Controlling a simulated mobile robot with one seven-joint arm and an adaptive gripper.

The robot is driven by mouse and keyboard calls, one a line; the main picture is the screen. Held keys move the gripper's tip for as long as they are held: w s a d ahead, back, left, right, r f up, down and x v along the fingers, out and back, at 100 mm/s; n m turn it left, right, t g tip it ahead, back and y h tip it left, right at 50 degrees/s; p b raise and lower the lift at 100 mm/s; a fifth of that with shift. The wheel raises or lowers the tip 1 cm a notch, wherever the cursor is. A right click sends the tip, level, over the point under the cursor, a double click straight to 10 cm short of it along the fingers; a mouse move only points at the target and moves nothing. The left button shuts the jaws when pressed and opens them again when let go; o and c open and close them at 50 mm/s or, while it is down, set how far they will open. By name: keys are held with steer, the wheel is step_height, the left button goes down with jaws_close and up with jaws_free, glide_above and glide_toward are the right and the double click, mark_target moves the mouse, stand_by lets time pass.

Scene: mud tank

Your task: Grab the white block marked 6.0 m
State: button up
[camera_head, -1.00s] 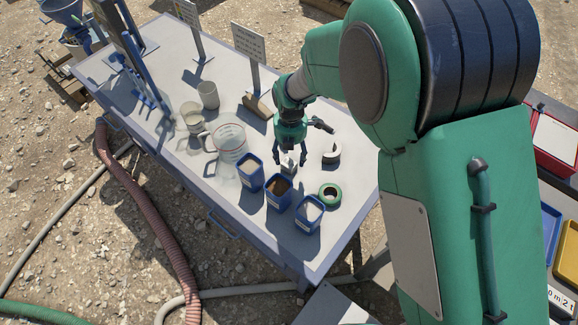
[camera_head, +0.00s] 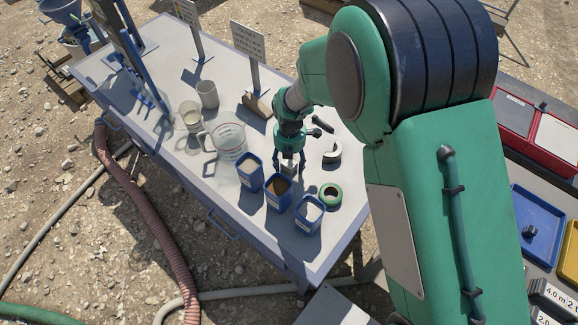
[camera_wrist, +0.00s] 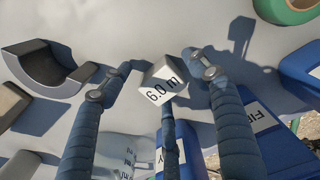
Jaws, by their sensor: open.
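The white block marked 6.0 m (camera_wrist: 163,84) stands on the grey table, its label facing the wrist camera. In the head view the block (camera_head: 289,168) shows small and partly hidden under my gripper (camera_head: 288,160). In the wrist view the fingers of my gripper (camera_wrist: 165,78) are spread around the block: one to its left, one to its right, one at its lower edge. The side fingers show gaps to the block. I cannot tell whether the lower finger touches it.
Blue tubs (camera_head: 279,194) stand close in front of the block, with a clear jug (camera_head: 229,141) to the left. A sign (camera_head: 249,42) stands behind.

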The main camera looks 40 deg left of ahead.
mark_target(290, 162)
steer(key=shift+f, duration=0.15)
stand_by(0.4)
steer(key=c, duration=1.2)
steer(key=shift+r+p, duration=1.05)
steer(key=shift+r, duration=4)
